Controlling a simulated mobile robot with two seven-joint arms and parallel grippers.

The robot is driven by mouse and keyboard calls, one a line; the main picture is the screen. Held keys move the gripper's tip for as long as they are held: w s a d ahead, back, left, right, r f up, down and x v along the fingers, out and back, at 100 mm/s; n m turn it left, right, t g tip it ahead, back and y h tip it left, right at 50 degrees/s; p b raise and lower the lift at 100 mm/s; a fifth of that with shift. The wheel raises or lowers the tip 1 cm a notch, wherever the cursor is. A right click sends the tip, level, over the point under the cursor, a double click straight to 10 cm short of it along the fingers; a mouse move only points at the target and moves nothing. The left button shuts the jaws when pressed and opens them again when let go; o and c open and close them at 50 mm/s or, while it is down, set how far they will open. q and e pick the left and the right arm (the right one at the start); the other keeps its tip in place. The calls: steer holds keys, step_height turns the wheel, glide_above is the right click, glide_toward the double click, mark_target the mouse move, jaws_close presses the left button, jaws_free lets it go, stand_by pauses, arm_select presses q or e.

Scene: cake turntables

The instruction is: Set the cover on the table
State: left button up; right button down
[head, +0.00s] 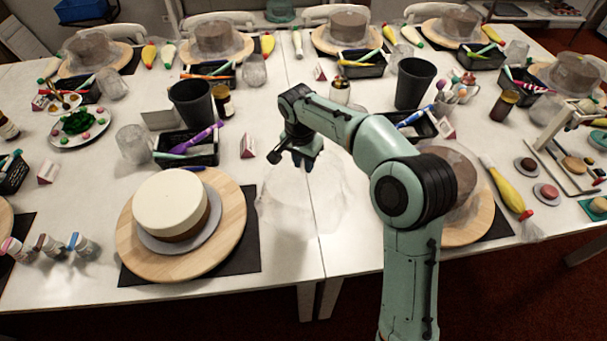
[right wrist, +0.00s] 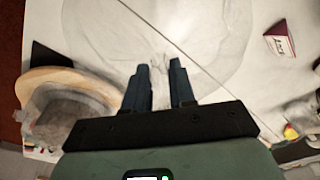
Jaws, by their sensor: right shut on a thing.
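The cover is a clear, almost colourless dome (head: 285,207) at the middle of the white table (head: 290,285), between two turntables. It also shows in the right wrist view as a faint round outline (right wrist: 205,65). My right gripper (head: 304,160) is over the dome's top, shut on the cover. In the right wrist view its two dark fingers (right wrist: 160,85) point at the dome's centre. Whether the rim touches the table I cannot tell. An uncovered cream-topped cake (head: 170,203) sits on a wooden turntable (head: 228,220) left of the cover. My left gripper is not in view.
A covered cake (head: 465,185) stands to the right, partly behind my right arm. Black trays (head: 200,152), dark cups (head: 192,101) and a small card (head: 247,146) lie behind the cover. The table in front of the cover is bare.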

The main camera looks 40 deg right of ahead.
mark_target(304, 172)
steer(key=shift+f, duration=2.3)
steer(key=shift+b, duration=0.3)
steer(key=c, duration=0.9)
jaws_free()
steer(key=shift+f, duration=0.1)
steer(key=shift+c, duration=0.2)
step_height(304, 172, up, 12)
steer(key=a+p, duration=0.1)
steer(key=shift+s+a+p, duration=0.2)
steer(key=shift+s+p, duration=0.1)
steer(key=shift+p, duration=0.05)
